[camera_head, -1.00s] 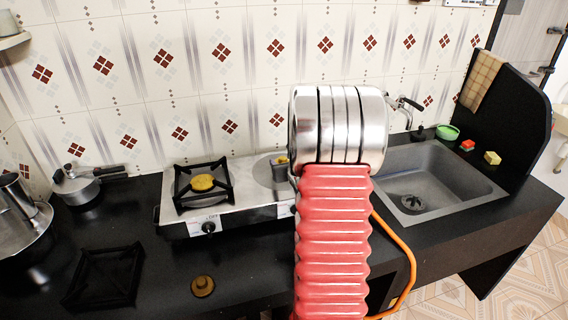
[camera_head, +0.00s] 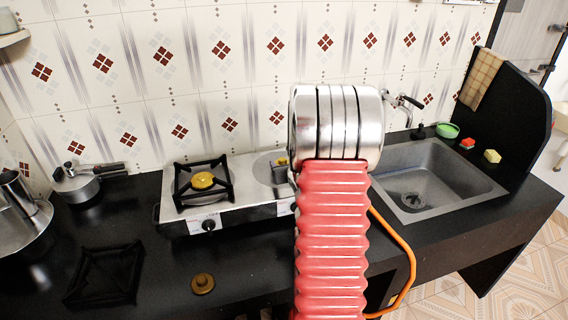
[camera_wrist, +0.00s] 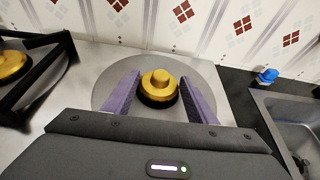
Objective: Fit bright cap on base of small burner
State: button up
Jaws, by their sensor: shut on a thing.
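The bright gold cap (camera_wrist: 158,84) is between the two purple fingers of my gripper (camera_wrist: 160,78) in the wrist view. The gripper is shut on it. A dark ring shows just under the cap, over the middle of the round steel plate (camera_wrist: 208,76) of the small burner. I cannot tell whether the cap is seated on the base or held just above it. In the head view my red and silver arm hides most of this burner, and only a bit of gold (camera_head: 282,162) shows at its left edge. A duller brass cap (camera_head: 203,284) lies on the black counter.
The larger burner (camera_head: 203,181) with its black pan support is at the left of the stove. A loose black pan support (camera_head: 105,273) and pots (camera_head: 88,184) are further left. A sink (camera_head: 430,180) is on the right, and an orange hose (camera_head: 407,250) runs beside my arm.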

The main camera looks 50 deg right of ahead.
jog(key=shift+f, duration=0.25)
jog(key=o, duration=1.4)
jog(key=shift+v, duration=6.9)
jog(key=shift+s, duration=0.1)
